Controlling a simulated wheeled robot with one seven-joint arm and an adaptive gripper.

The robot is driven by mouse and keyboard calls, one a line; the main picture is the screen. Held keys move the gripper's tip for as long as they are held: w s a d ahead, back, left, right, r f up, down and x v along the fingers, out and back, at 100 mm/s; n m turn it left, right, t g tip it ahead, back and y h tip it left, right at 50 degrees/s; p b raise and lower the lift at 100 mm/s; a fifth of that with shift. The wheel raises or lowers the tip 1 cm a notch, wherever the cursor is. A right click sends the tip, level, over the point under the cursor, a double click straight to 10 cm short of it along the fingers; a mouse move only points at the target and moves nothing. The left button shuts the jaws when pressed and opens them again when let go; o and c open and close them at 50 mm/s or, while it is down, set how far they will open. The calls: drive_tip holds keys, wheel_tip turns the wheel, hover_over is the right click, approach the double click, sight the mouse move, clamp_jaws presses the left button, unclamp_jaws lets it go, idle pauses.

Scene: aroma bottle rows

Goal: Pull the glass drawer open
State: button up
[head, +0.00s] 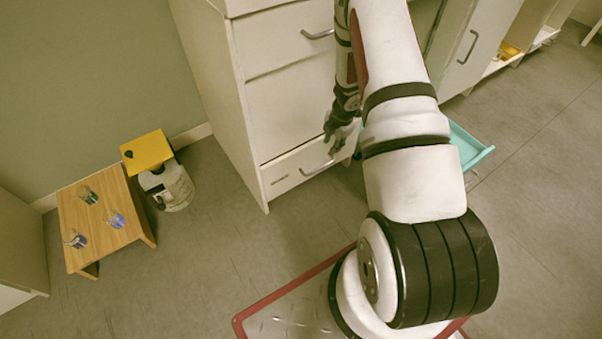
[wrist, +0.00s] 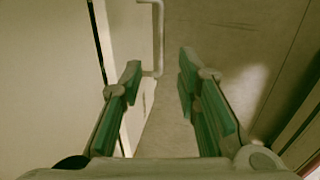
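A white drawer cabinet (head: 225,100) stands at the top middle of the head view. Its bottom drawer (head: 290,175) is shut and has a small label and a grey bar handle (head: 318,170). Which drawer is the glass drawer cannot be read from the frames. My gripper (head: 333,148) hangs just above this handle, close to the drawer front. In the wrist view my gripper (wrist: 160,68) is open, with green-padded fingers apart. A pale handle (wrist: 158,35) shows ahead between the fingertips; contact cannot be told.
A low wooden table (head: 95,222) holds several small glasses at the left. A teal tray (head: 470,147) is right of my arm. Grey floor before the cabinet is clear.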

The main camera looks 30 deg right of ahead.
drive_tip(key=b, duration=0.6)
approach(323, 167)
drive_tip(key=f, duration=0.2)
drive_tip(key=w+f, duration=0.1)
drive_tip(key=f, duration=0.4)
drive_tip(key=shift+w+a+f, duration=0.1)
drive_tip(key=shift+w+f, duration=0.15)
drive_tip(key=shift+w, duration=0.15)
drive_tip(key=shift+c, duration=0.6)
clamp_jaws()
